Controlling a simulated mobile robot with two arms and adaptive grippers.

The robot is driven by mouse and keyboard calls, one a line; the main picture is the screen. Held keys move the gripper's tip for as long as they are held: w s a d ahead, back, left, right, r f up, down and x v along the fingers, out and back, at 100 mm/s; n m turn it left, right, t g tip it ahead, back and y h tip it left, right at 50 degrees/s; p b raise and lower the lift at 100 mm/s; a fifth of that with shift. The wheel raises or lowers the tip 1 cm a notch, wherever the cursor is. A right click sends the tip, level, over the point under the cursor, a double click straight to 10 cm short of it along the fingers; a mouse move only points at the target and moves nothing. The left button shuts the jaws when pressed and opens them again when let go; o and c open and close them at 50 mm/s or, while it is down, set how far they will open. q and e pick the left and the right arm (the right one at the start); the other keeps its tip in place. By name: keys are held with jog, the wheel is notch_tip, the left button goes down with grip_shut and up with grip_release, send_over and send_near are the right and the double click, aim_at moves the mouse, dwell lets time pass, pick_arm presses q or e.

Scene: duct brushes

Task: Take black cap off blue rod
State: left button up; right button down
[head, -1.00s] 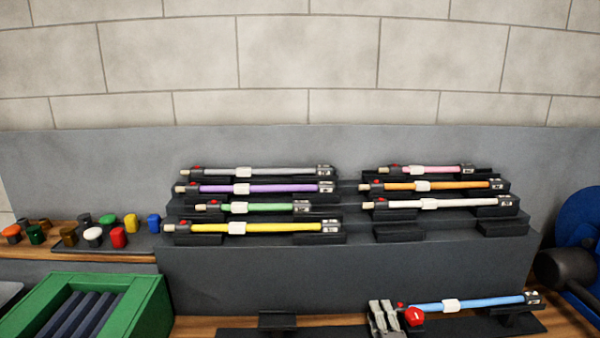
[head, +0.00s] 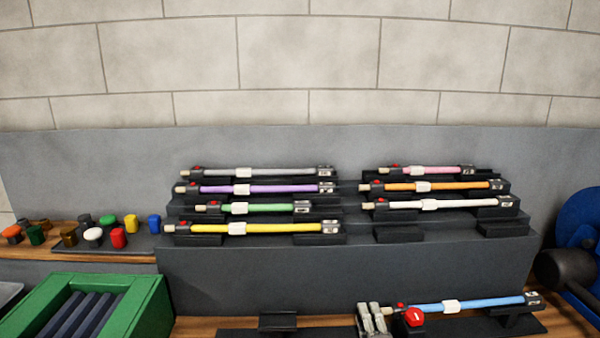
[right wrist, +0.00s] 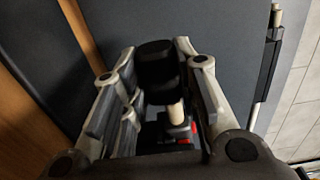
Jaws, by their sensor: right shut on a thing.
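The blue rod (head: 478,304) lies level on a low black stand at the front right in the head view. It has a white band, a dark collar with a red button at its left end, and a pale tip. My right gripper (head: 371,318) is just left of that end. In the right wrist view it (right wrist: 156,85) is shut on the black cap (right wrist: 153,58). The rod's pale tip (right wrist: 177,113) shows bare beside the cap, with the red button (right wrist: 185,138) below it. The cap is hard to make out in the head view. My left gripper is out of view.
A red knob (head: 414,316) stands close in front of the rod's collar. Stepped dark racks behind hold several coloured rods, including a yellow one (head: 278,228). Loose coloured caps (head: 118,238) lie at left, behind a green tray (head: 152,300). A blue reel (head: 577,225) is at right.

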jog(key=shift+a+r, duration=0.15)
jog(key=shift+a, duration=1)
notch_tip(320, 180, up, 8)
jog(key=a+p, duration=0.1)
jog(key=p, duration=0.7)
jog(key=shift+s+a, duration=0.2)
jog(key=shift+a, duration=0.15)
jog(key=s+d+r+m+y+p, duration=0.2)
jog(key=s+r+m+y+p, duration=0.1)
jog(key=s+m, duration=0.4)
jog(key=s+d+r+m+g+y+p, duration=0.1)
jog(key=s+d+r+m+y+p, duration=0.1)
jog(key=s+r+m, duration=0.3)
jog(key=s+d+m+p, duration=0.1)
jog(key=s+m, duration=0.1)
jog(key=s, duration=0.1)
jog(key=shift+s+d+r+y+p, duration=0.15)
jog(key=shift+s+d+y+p, duration=0.15)
jog(key=shift+y+p, duration=0.1)
